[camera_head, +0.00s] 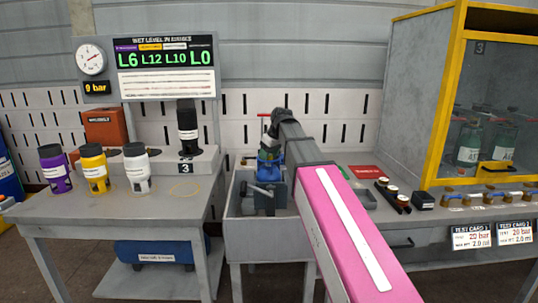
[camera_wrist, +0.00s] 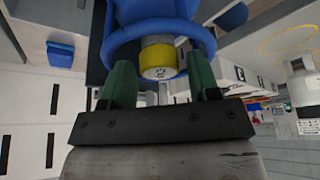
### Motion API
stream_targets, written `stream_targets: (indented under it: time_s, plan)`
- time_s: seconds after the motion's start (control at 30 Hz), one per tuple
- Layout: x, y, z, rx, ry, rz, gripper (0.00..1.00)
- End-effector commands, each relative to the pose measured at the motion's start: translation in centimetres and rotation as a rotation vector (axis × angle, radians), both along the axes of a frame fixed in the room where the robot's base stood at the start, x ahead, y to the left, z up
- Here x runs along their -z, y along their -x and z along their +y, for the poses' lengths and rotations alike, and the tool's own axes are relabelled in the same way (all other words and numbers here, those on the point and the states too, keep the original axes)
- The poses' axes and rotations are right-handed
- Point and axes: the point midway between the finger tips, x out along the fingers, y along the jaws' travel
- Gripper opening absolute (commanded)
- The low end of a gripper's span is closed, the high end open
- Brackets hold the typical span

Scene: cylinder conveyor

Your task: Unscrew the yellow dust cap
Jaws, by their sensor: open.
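The yellow dust cap (camera_wrist: 158,58) shows in the wrist view, with a pale end that carries small dark marks. It sits inside the blue ring-shaped collar (camera_wrist: 196,32) of a blue cylinder. My gripper (camera_wrist: 163,88) is open, with one green finger on each side of the cap's line and a gap between them. The cap lies a little beyond the fingertips; I cannot tell whether they touch the collar. In the head view the blue cylinder (camera_head: 268,172) stands upright in a grey clamp (camera_head: 258,196), its top partly hidden by my arm. The cap is not clear there.
A left table (camera_head: 120,205) bears purple (camera_head: 55,172), yellow (camera_head: 94,170) and white (camera_head: 136,170) containers. A yellow-framed cabinet (camera_head: 455,100) is at the right. Small fittings lie on the right bench.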

Motion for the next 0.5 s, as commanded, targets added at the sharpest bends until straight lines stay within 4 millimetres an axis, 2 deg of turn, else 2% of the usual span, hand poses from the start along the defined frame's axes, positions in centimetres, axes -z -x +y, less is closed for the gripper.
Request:
stream_targets:
  time_s: [0.23, 0.5]
  plan:
    - [0.0, 0.09, -0.03, 0.042, 0.002, 0.0, 0.58]
    - [0.01, 0.15, 0.05, 0.33, 0.001, 0.0, 0.58]
